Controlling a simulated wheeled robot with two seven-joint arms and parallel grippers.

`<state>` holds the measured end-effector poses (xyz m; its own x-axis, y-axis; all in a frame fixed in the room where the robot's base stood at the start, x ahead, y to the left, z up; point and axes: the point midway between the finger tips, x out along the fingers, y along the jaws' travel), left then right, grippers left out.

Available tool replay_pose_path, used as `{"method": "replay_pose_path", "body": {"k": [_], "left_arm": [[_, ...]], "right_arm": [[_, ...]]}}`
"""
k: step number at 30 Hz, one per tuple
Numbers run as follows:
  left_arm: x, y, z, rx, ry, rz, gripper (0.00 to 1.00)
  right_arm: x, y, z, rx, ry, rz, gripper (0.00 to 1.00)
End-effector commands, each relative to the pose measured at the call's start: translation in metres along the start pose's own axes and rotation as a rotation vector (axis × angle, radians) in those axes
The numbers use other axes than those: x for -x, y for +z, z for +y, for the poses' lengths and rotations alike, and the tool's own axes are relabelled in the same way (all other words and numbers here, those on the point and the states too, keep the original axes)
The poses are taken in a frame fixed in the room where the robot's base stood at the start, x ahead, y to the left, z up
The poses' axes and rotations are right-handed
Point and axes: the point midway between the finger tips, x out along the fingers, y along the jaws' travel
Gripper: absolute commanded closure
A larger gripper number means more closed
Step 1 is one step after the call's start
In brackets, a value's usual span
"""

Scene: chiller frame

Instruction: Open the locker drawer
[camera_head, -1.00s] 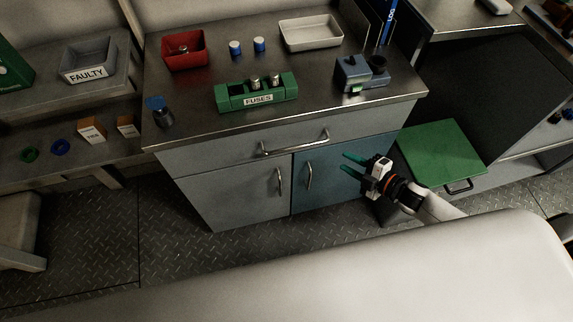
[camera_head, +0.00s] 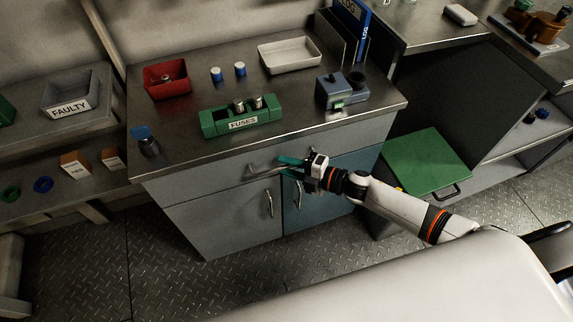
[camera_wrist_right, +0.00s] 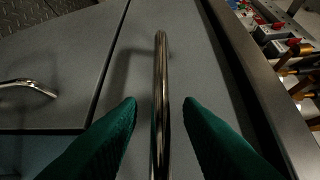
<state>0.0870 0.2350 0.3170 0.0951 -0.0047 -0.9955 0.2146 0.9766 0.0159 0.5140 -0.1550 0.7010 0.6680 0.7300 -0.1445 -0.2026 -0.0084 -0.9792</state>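The locker drawer (camera_head: 215,178) is the grey front just below the worktop, and it looks closed. Its metal bar handle (camera_head: 262,172) runs across the front; in the right wrist view the handle (camera_wrist_right: 161,90) stands between the two green fingers. My right gripper (camera_head: 284,164) is at the right end of the handle, its fingers apart on either side of the bar. A gap shows between each finger and the bar in the right wrist view. My left gripper is not in view.
Below are a grey door (camera_head: 225,220) and a blue door (camera_head: 325,190) with upright handles. On the worktop stand a green fuse holder (camera_head: 210,129), a red bin (camera_head: 152,92), a white tray (camera_head: 289,57) and a small blue-grey device (camera_head: 330,92). A green panel (camera_head: 425,160) lies to the right.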

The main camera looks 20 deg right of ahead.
Motion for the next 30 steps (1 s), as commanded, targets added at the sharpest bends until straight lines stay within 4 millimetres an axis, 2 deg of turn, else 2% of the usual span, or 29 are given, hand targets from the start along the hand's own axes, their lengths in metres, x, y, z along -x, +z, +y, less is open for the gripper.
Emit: {"method": "replay_pose_path", "body": {"k": [3, 11, 17, 18, 30], "left_arm": [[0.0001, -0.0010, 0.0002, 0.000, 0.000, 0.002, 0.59], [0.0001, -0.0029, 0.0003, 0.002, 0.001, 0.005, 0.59], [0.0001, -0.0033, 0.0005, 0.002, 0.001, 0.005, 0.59], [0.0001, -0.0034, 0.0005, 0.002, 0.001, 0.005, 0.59], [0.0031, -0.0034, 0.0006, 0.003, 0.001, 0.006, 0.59]], "right_arm": [[-0.0060, 0.0002, -0.0002, 0.000, 0.000, -0.001, 0.67], [-0.0067, 0.0002, 0.0002, 0.000, 0.001, -0.001, 0.67], [-0.0065, 0.0002, 0.0001, 0.000, 0.001, 0.000, 0.99], [-0.0065, 0.0002, 0.0002, 0.000, 0.001, 0.000, 1.00], [-0.0007, 0.0060, 0.0017, -0.003, 0.002, -0.001, 1.00]]}}
